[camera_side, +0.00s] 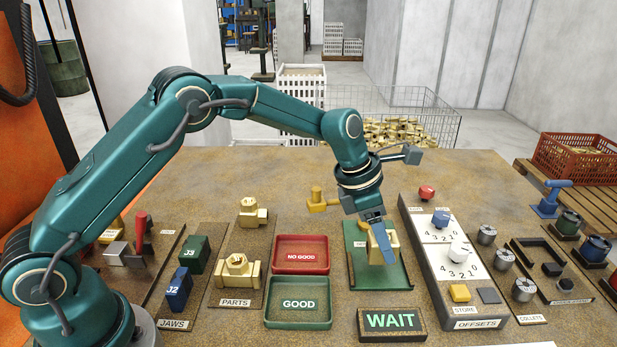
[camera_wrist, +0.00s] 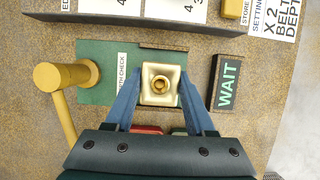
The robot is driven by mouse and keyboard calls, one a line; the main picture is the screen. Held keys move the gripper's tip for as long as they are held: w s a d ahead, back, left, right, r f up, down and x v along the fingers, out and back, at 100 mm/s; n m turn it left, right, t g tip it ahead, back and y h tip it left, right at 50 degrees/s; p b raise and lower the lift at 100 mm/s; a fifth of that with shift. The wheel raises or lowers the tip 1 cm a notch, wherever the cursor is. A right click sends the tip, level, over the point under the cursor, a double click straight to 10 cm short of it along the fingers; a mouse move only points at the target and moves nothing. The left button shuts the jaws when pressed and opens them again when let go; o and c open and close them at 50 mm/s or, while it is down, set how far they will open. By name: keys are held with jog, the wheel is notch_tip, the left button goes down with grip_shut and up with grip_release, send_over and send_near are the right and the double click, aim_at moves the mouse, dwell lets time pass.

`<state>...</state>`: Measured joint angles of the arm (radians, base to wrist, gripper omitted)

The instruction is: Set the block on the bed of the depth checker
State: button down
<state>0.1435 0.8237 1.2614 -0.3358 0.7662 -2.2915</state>
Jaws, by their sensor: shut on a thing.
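The brass block (camera_wrist: 160,83) is square with a round hole in its top face, seen from above between my fingers in the wrist view. My gripper (camera_side: 383,256) points down and is shut on it. In the side view the block (camera_side: 394,240) is partly hidden behind a blue finger. The depth checker has a green base (camera_side: 402,279), also in the wrist view (camera_wrist: 95,58), with a label strip. The block is over or on this base; I cannot tell whether it touches the bed. A yellow post with an arm (camera_wrist: 66,76) stands at the base's left in the wrist view.
The WAIT sign (camera_side: 391,322) is just in front of the base. The red NO GOOD tray (camera_side: 300,254) and green GOOD tray (camera_side: 298,307) are to its left. The OFFSETS panel (camera_side: 459,290) with knobs is close on its right. Brass fittings (camera_side: 239,272) lie on the PARTS board.

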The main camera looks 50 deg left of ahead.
jog(key=shift+f, duration=1.35)
dwell(2.0)
grip_release()
jog(key=shift+f, duration=0.1)
dwell(0.3)
jog(key=shift+r, duration=3.55)
